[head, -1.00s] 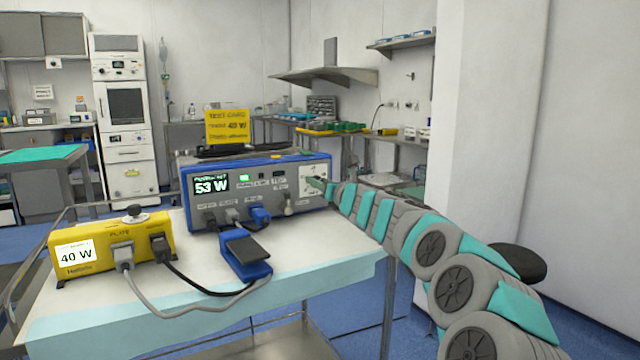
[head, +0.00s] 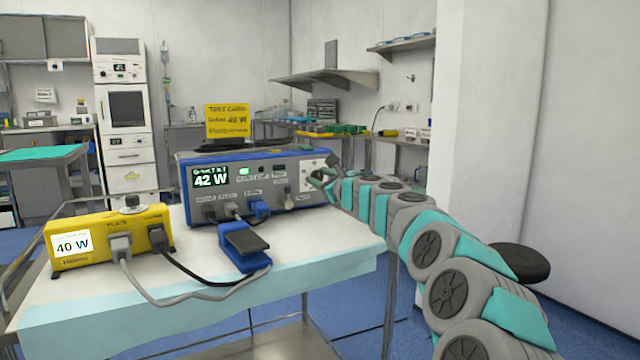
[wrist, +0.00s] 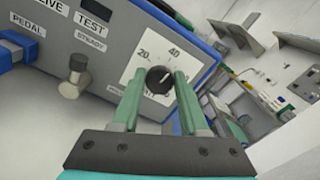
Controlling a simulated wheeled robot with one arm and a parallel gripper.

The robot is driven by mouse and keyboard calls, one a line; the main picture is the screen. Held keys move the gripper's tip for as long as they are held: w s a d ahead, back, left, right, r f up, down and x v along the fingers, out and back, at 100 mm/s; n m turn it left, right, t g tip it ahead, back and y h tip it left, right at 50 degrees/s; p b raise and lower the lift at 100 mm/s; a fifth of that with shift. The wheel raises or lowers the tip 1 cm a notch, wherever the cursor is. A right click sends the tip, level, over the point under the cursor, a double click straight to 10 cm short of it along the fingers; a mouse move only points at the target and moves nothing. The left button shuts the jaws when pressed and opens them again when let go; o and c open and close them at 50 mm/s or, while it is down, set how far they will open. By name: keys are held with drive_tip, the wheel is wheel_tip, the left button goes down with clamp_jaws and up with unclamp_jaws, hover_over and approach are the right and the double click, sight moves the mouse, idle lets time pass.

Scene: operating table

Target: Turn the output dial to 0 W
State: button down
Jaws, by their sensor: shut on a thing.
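The output dial (wrist: 159,79) is a black knob with a white pointer line on a white scale plate, where 20 and 40 can be read. My gripper (wrist: 158,85) has its two green fingers on either side of the knob, shut on it. In the head view my gripper (head: 322,176) is at the right end of the generator's front and hides most of the dial. The blue and grey generator (head: 262,167) shows 42 W on its display (head: 211,177).
A yellow tester (head: 100,241) reading 40 W stands front left on the white table (head: 330,238). A blue pedal (head: 240,250) and cables lie before the generator.

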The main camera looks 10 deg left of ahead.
drive_tip(key=n+b, duration=0.1)
drive_tip(key=n, duration=0.1)
drive_tip(key=n+b, duration=0.1)
drive_tip(key=n, duration=0.1)
drive_tip(key=n+b, duration=0.2)
drive_tip(key=shift+a+f+n, duration=0.1)
drive_tip(key=shift+f+n, duration=0.2)
drive_tip(key=shift+f, duration=0.05)
drive_tip(key=n+b, duration=0.3)
drive_tip(key=n, duration=0.1)
drive_tip(key=shift+n, duration=0.3)
drive_tip(key=n+b, duration=0.2)
drive_tip(key=shift+f+n, duration=0.15)
drive_tip(key=shift+n, duration=0.15)
drive_tip(key=n+b, duration=0.1)
drive_tip(key=n, duration=0.1)
drive_tip(key=shift+n+b, duration=0.4)
drive_tip(key=n, duration=0.2)
drive_tip(key=shift+n, duration=0.4)
drive_tip(key=n, duration=0.5)
drive_tip(key=shift+n, duration=0.3)
